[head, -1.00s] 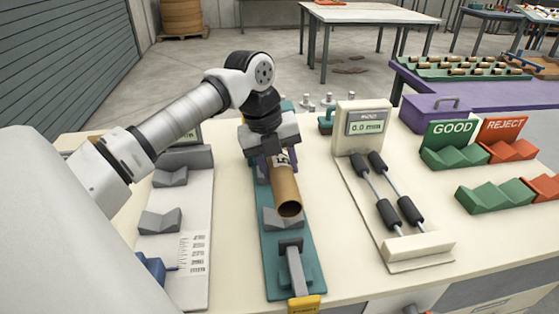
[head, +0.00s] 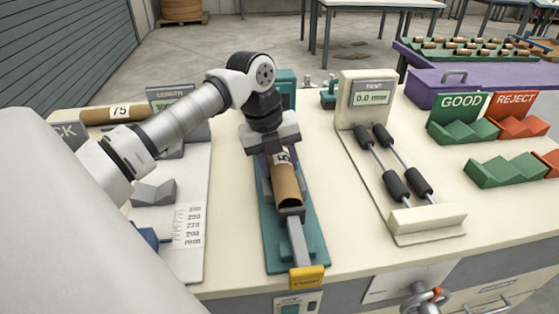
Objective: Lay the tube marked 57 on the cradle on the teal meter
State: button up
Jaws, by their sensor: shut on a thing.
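The cardboard tube (head: 287,184) has a white label with a partly hidden number; a 5 shows. It lies lengthwise along the teal meter (head: 316,237), low over its cradle, with its near open end by the grey slide bar. I cannot tell whether it rests fully on the cradle, as the tube hides it. My gripper (head: 271,150) is shut on the tube near its far end, from above. The fingertips are mostly hidden behind the wrist.
Another tube marked 75 (head: 117,113) lies at the back left near the length gauge (head: 190,214). The roller tester (head: 392,160) stands to the right. Green GOOD (head: 463,130) and red REJECT (head: 522,127) racks are at the far right. The table front is clear.

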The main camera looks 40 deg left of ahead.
jog(key=o, duration=1.1)
jog(key=v, duration=1.4)
jog(key=shift+a+f, duration=0.1)
